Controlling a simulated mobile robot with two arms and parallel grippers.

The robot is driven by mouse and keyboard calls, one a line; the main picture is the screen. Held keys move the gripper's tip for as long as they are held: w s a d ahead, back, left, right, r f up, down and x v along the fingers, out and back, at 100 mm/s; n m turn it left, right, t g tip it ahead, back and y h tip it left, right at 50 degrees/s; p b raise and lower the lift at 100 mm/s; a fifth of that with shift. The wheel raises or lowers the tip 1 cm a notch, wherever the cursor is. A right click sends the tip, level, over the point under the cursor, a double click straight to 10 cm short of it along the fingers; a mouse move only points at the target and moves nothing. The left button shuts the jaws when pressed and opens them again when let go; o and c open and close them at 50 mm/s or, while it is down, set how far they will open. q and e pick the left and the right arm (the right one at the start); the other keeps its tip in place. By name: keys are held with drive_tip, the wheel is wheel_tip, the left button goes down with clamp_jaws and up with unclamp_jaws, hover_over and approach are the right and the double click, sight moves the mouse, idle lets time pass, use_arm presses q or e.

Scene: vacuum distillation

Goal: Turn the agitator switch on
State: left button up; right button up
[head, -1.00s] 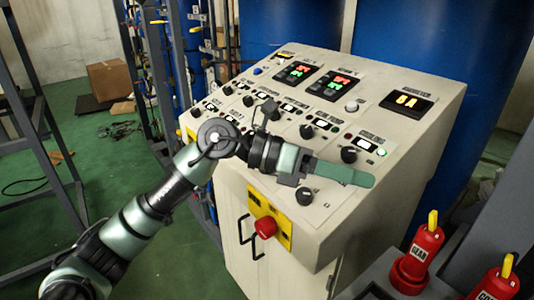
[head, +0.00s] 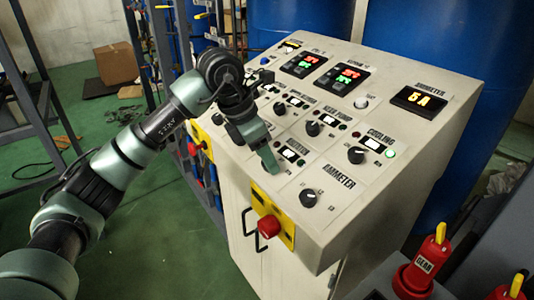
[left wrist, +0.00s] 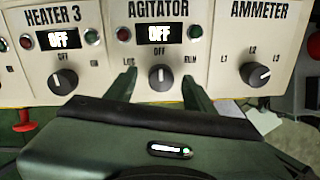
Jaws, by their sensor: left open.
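The agitator switch (left wrist: 160,78) is a black knob with a white mark, pointing up at OFF in the left wrist view, between the LOC and RUN labels. The agitator display (left wrist: 158,33) above it reads OFF. My left gripper (left wrist: 158,88) is open, with one green finger on each side of the knob; I cannot tell whether they touch it. In the head view my left gripper (head: 271,160) points down at the panel and hides the knob. The agitator display also shows in the head view (head: 290,154). My right gripper is not in view.
The ammeter knob (head: 308,198) is right of the agitator, and the Heater 3 knob (left wrist: 63,82) is left of it. A red emergency button (head: 269,227) sits on the front face. Red valves (head: 426,262) stand at the lower right.

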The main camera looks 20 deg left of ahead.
use_arm(q)
drive_tip(key=shift+w+d+f, duration=0.15)
drive_tip(key=shift+d+f, duration=0.05)
drive_tip(key=shift+f, duration=0.35)
drive_tip(key=shift+c, duration=0.3)
clamp_jaws()
